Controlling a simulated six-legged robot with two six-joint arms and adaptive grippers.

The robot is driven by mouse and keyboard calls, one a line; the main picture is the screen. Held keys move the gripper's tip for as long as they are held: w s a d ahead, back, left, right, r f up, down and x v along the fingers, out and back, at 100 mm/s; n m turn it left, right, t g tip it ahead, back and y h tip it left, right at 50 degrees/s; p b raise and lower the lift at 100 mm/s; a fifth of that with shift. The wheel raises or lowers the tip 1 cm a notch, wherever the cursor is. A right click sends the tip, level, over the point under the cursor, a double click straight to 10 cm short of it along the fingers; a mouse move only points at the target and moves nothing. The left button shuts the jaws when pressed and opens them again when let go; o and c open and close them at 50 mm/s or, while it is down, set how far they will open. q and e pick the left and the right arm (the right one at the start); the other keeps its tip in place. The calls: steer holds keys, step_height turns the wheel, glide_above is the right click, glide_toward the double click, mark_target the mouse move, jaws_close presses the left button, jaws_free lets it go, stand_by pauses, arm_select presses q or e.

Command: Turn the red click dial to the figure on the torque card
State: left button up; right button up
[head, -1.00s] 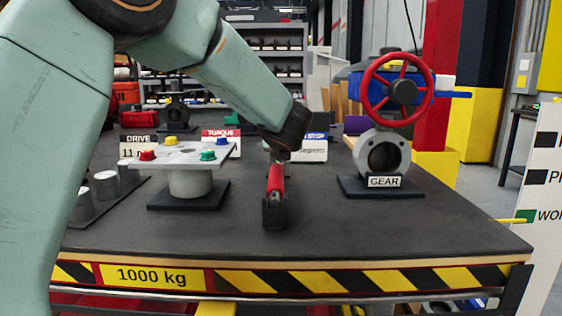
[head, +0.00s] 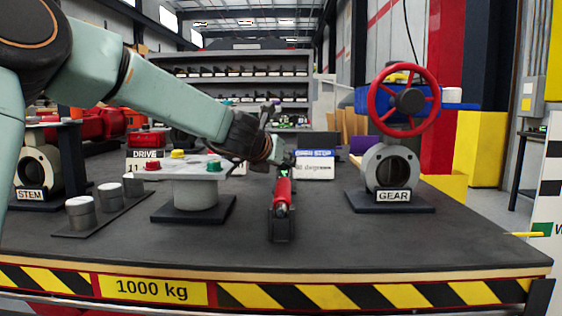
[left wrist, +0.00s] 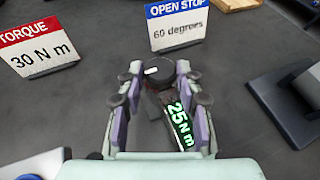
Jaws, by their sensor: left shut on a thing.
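The torque tool with a red body (head: 283,188) stands in a dark holder (head: 284,230) near the front middle of the table. My left gripper (head: 277,163) is at its top end. In the left wrist view, my left gripper (left wrist: 160,78) is shut on the tool's round dial (left wrist: 158,70), which looks dark with a white mark on top. The tool's readout (left wrist: 181,127) shows 25 N m in that view. My right gripper is not in view.
The open stop card (left wrist: 177,25) reads 60 degrees. A stand with coloured knobs (head: 195,190) is left of the tool. The gear valve with a red handwheel (head: 391,170) is to the right. The table front (head: 370,255) is clear.

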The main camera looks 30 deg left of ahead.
arm_select(q)
steer(key=shift+r, duration=0.1)
steer(key=o, duration=0.8)
steer(key=shift+c, duration=0.2)
steer(key=o, duration=0.4)
steer(key=shift+w, duration=0.2)
steer(key=shift+s, duration=0.1)
steer(key=shift+r, duration=4.95)
